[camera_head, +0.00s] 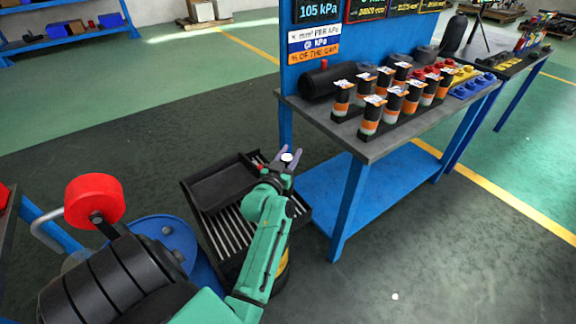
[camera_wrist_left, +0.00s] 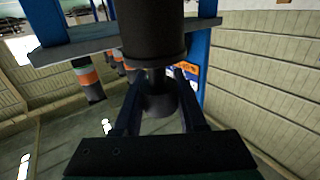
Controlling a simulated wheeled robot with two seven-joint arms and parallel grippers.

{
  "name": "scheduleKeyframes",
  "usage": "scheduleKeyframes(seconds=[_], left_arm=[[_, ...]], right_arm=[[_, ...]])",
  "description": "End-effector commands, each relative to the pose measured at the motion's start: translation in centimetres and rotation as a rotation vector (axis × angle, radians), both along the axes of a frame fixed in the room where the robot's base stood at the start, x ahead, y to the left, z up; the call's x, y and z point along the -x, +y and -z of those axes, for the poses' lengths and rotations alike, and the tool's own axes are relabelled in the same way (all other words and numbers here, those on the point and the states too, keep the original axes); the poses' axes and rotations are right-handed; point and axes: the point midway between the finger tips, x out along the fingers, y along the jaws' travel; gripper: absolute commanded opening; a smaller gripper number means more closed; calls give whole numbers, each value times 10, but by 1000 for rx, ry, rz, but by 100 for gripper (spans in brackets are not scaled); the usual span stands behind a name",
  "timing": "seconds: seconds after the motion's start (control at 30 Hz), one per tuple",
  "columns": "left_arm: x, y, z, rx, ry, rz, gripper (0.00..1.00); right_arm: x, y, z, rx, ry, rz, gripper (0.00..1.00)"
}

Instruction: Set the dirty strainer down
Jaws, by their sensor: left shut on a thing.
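The object has a wide upper body, a flange and a thin neck. My right gripper is not in view.
The black tray unit (camera_head: 185,190) has an empty-looking flat tray and a slatted section, partly behind my left arm. The workbench (camera_head: 375,148) holds a black cylinder (camera_head: 325,82) and rows of black-and-orange canisters. A blue drum and red-ended black cylinder stand lower left.

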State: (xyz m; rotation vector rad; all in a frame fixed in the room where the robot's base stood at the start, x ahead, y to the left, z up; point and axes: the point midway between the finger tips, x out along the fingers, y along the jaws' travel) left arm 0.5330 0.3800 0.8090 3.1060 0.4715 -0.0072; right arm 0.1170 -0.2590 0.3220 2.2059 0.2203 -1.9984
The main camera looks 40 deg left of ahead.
Motion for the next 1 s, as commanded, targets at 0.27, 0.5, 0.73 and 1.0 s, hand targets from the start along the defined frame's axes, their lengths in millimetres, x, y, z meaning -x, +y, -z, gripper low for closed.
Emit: scheduleKeyframes(seconds=[0.27,0.5,0.73,1.0], left_arm=[[0,0,49,0,0,2,0],[0,0,49,-1,-3,1,0],[0,-1,52,0,-1,1,70],[0,-1,52,1,-1,1,70]], right_arm=[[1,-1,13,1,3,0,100],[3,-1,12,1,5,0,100],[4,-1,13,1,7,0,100],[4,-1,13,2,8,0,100]])
